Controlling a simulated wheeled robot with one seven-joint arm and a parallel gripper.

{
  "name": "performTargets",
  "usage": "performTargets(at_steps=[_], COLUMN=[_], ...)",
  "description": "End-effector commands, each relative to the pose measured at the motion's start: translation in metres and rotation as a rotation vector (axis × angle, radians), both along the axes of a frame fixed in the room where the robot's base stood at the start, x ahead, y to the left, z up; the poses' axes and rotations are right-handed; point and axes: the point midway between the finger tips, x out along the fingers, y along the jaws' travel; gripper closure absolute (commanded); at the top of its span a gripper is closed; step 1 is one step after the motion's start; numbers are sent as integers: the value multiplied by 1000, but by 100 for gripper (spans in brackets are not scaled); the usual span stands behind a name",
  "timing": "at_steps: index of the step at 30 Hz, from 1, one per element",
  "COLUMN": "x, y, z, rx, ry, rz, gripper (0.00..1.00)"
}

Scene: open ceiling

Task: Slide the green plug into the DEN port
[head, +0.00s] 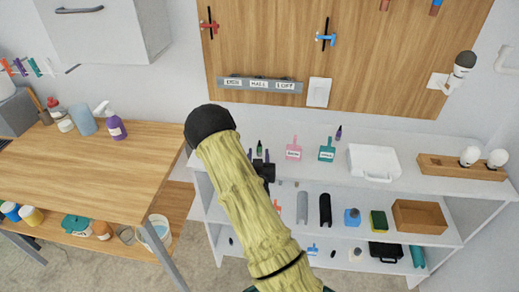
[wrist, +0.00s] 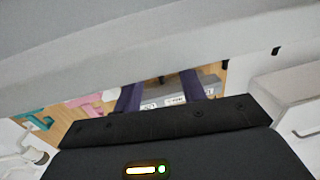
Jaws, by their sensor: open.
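The grey port strip (head: 289,87) is fixed low on the wooden wall board, with white labels DEN, HALL and LOFT from left to right. A teal-green labelled piece with a narrow upper end (head: 326,154) stands on the shelf top, right of a similar pink piece (head: 293,154); I take it as the green plug, though its shape is too small to be sure. My gripper (head: 259,157) is open over the shelf's left part, left of both pieces. In the wrist view, its purple fingers (wrist: 160,92) are apart, with the port strip (wrist: 178,98) seen between them.
A small dark green item (head: 259,147) shows by my fingertips. A white case (head: 374,163) and a wooden holder (head: 450,172) stand further right on the shelf. A white switch plate (head: 319,92) is right of the strip. A wooden table (head: 90,165) is at left.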

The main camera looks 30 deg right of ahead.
Motion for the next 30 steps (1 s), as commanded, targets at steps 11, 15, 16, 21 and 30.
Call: performTargets(at_steps=[11,15,16,21,30], x=[37,37,37,37,37], y=[-22,-22,-22,-22,-22], z=[4,3,3,3,3], rx=[-1,-1,-1,0,0], ry=[0,0,0,0,0], rz=[0,0,0,0,0], gripper=[59,59,59,59,82])
